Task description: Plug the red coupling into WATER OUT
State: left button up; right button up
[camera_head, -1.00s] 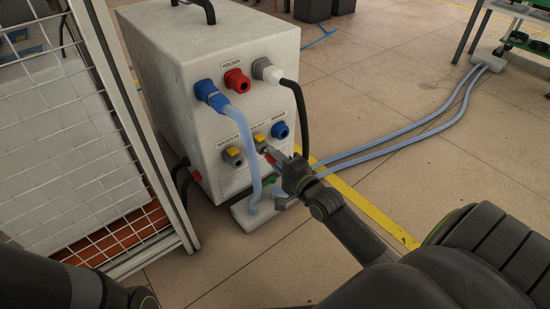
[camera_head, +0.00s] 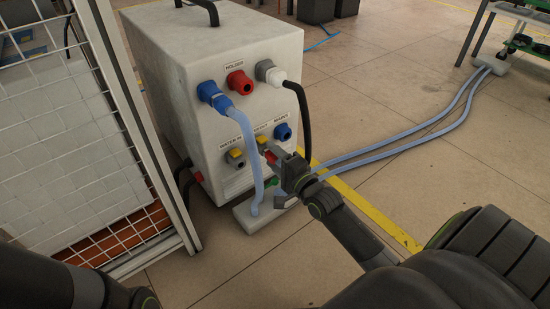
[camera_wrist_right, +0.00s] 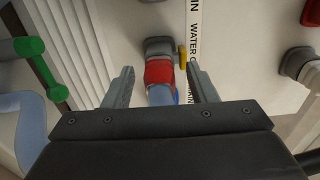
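The red coupling (camera_wrist_right: 159,76) is lined up with and appears to touch the grey WATER OUT socket (camera_wrist_right: 158,46), which has a yellow tab. How deep it sits cannot be told. A blue part shows behind the coupling. My right gripper (camera_wrist_right: 161,82) is open, with one finger on each side of the coupling and visible gaps. In the head view the right gripper (camera_head: 275,155) is at the machine's front and partly hides the red coupling (camera_head: 269,157). My left arm shows at the lower left; its fingers are out of view.
A blue coupling (camera_head: 213,95) with a hanging hose (camera_head: 254,150) is in the upper left socket of the white machine (camera_head: 205,45). A black cable (camera_head: 305,110) hangs at right. The WATER IN socket (camera_head: 236,158) is beside the gripper. A mesh fence (camera_head: 95,150) stands left.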

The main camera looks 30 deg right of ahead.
jog(key=shift+s, duration=0.55)
jog(key=s, duration=0.2)
jog(key=s+p, duration=0.1)
jog(key=s, duration=0.1)
jog(key=shift+s+d, duration=0.2)
jog(key=shift+s, duration=0.15)
jog(key=s, duration=1.1)
jog(key=shift+s+d+b, duration=0.3)
jog(key=shift+d+b, duration=0.05)
jog(key=shift+d, duration=0.1)
